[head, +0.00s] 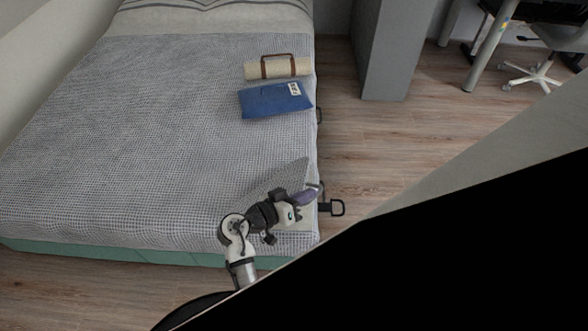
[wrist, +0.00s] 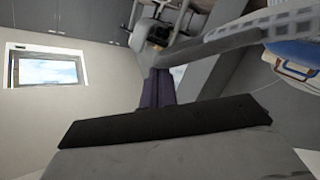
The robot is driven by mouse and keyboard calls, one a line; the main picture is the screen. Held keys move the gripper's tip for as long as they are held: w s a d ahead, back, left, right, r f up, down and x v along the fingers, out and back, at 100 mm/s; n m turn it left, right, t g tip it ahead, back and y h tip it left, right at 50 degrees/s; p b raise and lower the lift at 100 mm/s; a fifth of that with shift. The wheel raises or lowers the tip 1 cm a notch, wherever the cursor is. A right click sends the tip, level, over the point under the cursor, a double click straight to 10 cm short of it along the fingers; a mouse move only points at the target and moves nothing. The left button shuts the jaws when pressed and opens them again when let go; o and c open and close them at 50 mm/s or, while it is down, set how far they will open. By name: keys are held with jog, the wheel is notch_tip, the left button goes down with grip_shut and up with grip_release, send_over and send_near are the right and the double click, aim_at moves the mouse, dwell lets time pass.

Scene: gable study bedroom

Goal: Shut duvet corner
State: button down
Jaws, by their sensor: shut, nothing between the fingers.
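The grey checked duvet (head: 130,110) covers most of the bed. Its near right corner (head: 285,178) stands up as a raised, folded flap, and a pale patch (head: 308,222) shows below it at the bed's corner. My gripper (head: 314,190) is beside this flap, at the bed's right edge. Its fingers look shut and empty. In the wrist view the gripper (wrist: 158,90) points away from the camera, and a strip of checked cloth (wrist: 265,25) crosses the upper right. Whether the gripper touches the flap cannot be told.
A blue pouch (head: 275,100) and a cream roll with brown straps (head: 277,67) lie on the duvet near its right edge. Black handles (head: 337,207) stick out from the bed's side. A grey cabinet (head: 392,50) stands to the right. Wooden floor (head: 440,125) is clear between.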

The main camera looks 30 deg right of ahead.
jog(key=shift+s+d+f+b, duration=0.15)
jog(key=shift+s+f+b, duration=0.35)
jog(key=shift+s+f, duration=0.35)
jog(key=shift+s+d+f+b, duration=0.1)
jog(key=shift+s+f+b, duration=0.45)
jog(key=shift+f, duration=0.5)
jog(key=shift+r, duration=0.1)
